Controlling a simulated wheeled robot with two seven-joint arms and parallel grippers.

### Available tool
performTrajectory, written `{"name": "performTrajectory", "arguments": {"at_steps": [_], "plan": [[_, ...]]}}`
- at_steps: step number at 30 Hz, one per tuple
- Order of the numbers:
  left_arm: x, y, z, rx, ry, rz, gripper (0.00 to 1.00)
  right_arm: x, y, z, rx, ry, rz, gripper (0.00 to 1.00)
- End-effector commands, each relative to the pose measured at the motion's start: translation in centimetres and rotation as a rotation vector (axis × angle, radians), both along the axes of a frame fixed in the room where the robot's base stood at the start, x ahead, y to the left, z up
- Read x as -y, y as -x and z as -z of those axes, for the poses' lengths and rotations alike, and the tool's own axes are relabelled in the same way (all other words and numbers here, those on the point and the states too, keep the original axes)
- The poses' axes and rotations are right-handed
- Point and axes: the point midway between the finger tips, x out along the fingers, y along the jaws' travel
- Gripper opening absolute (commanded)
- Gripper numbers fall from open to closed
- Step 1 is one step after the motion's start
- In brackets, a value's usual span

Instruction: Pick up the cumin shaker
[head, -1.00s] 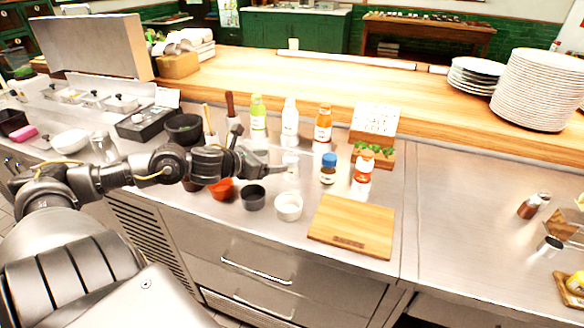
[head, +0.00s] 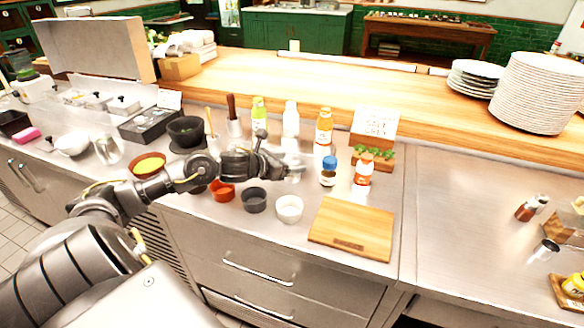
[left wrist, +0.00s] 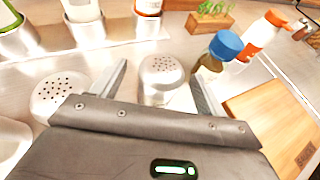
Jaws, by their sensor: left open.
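A metal shaker with a perforated domed top (left wrist: 161,68) is between the fingers of my left gripper in the left wrist view. The left gripper (left wrist: 160,88) is open, a finger on either side of it; I cannot tell whether they touch it. In the head view the gripper (head: 287,168) is above the steel counter and largely hides this shaker. A second perforated shaker (left wrist: 62,90) stands to the left in the wrist view. I cannot read any label that tells which is cumin. My right gripper is not in view.
A blue-capped jar (head: 328,171) stands close right of the gripper, beside an orange-capped bottle (head: 363,169). Small cups, including a white one (head: 289,208), are in front. A cutting board (head: 351,228) lies front right. Sauce bottles (head: 324,126) stand behind.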

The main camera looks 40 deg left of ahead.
Motion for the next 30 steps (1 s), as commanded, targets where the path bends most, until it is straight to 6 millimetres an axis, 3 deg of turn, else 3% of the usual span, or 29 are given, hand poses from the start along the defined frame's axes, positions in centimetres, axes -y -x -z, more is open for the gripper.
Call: {"name": "performTrajectory", "arguments": {"at_steps": [3,7,17,28,30], "plan": [[0.4,-1.6,0.2,0.001,0.007,-0.003,0.74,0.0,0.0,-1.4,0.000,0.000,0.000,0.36],[0.5,-3.1,1.0,0.001,0.004,-0.004,0.74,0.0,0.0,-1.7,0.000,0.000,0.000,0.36],[0.7,-3.7,1.5,0.000,-0.001,0.000,0.74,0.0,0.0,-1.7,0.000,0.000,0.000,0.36],[0.7,-3.7,1.5,0.000,0.000,-0.001,0.26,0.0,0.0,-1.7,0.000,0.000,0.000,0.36],[0.7,-3.7,1.5,0.001,0.000,-0.001,0.24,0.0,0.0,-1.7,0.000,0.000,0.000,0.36]]}}
